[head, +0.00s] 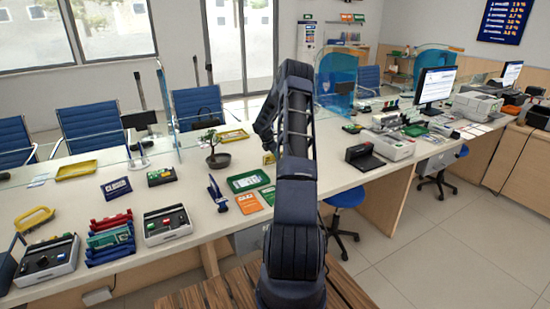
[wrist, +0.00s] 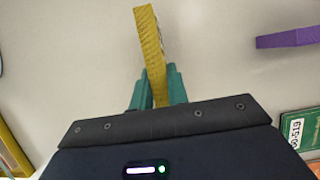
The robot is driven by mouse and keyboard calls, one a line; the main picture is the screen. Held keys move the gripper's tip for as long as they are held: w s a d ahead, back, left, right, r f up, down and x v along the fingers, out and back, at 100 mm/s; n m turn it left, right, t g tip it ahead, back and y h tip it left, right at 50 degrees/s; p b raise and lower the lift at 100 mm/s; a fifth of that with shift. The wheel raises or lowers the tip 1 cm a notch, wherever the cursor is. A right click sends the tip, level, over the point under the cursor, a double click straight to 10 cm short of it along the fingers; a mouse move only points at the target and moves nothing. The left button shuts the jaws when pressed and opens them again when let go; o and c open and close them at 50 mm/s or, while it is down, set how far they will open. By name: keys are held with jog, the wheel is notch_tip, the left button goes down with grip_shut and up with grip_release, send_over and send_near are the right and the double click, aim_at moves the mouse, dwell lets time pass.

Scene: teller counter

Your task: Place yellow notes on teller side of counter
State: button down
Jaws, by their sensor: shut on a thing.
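In the wrist view, a yellow banded bundle, the yellow notes (wrist: 150,45), stands on edge between the teal fingers of my gripper (wrist: 157,88). My gripper is shut on its near end. In the head view a small yellow patch of the notes (head: 268,158) shows beside my arm, over the light counter (head: 325,181). My own arm hides most of the gripper (head: 266,150) there. I cannot tell whether the notes touch the counter.
A green tray (head: 249,182), an orange card (head: 249,204) and a small potted tree (head: 216,156) are left of my arm. A yellow tray (head: 233,136) lies further back. A purple block (wrist: 285,39) shows in the wrist view. A black-and-grey machine (head: 365,158) stands on the right.

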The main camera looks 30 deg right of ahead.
jog(key=shift+f, duration=0.45)
jog(key=shift+f, duration=0.1)
jog(key=c, duration=1.4)
grip_release()
jog(key=shift+o, duration=0.2)
